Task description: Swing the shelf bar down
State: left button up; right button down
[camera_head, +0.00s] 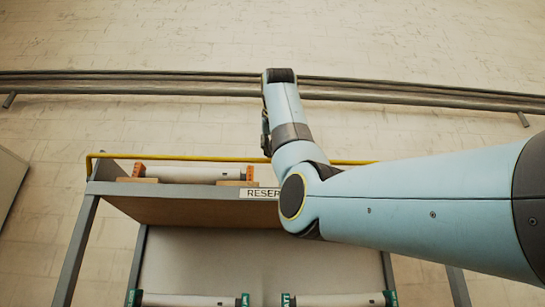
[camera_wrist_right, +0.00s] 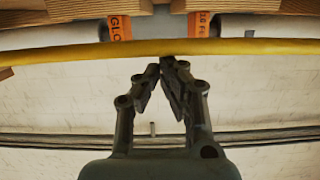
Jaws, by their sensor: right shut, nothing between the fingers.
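The shelf bar is a thin yellow rail (camera_head: 205,158) along the top edge of the shelf rack in the head view. It runs across the whole right wrist view as a yellow band (camera_wrist_right: 60,57). My right gripper (camera_head: 266,143) reaches down to the bar near its middle, partly hidden by my own arm. In the wrist view, the right gripper's fingertips (camera_wrist_right: 167,62) are together and empty, at the bar's near edge. I cannot tell whether they touch it. My right arm hides part of the bar. My left gripper is not in view.
The top shelf (camera_head: 160,188) carries a white roll (camera_head: 190,173) with orange ends on wooden blocks, and a "RESERVE" label (camera_head: 258,193). More rolls (camera_head: 190,300) lie lower down. Dark pipes (camera_head: 130,84) run along the wall behind.

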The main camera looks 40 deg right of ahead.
jog(key=s+a+f+t+h+b, duration=0.1)
jog(key=s+f+t+h+b, duration=0.1)
jog(key=f+t+b, duration=0.3)
jog(key=s+a+f+t+h+b, duration=0.1)
jog(key=f+t+h+b, duration=0.3)
jog(key=b, duration=0.9)
jog(key=shift+s+a+f+t+b, duration=0.3)
jog(key=shift+s+f+t, duration=0.2)
jog(key=shift+f+t, duration=0.15)
